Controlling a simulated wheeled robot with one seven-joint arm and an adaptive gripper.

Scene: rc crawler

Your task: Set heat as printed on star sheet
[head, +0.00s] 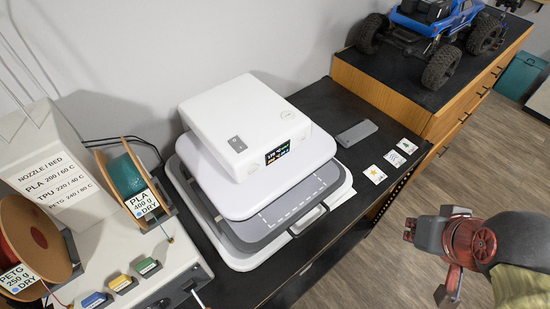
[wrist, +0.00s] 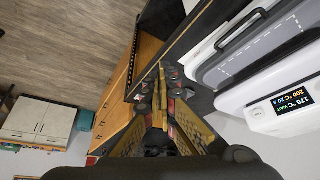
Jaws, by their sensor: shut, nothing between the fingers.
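The white heat press (head: 250,115) stands on the black bench, its upper part above a grey plate (head: 290,208) with white dashed marks. Its small screen (head: 286,151) also shows in the wrist view (wrist: 292,101), reading about 175 °C above 200 °C and 20 s. A card with an orange star (head: 375,174) lies right of the press; its print is too small to read. My gripper (wrist: 161,68) is shut and empty. In the head view it is at the right, over the floor side of the bench, apart from the press and card.
Two more small cards (head: 395,158) (head: 407,145) and a grey block (head: 357,132) lie near the star card. Filament spools (head: 125,175) and a labelled box (head: 60,180) stand at left. A blue crawler (head: 440,25) sits on the wooden cabinet. Floor at right is open.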

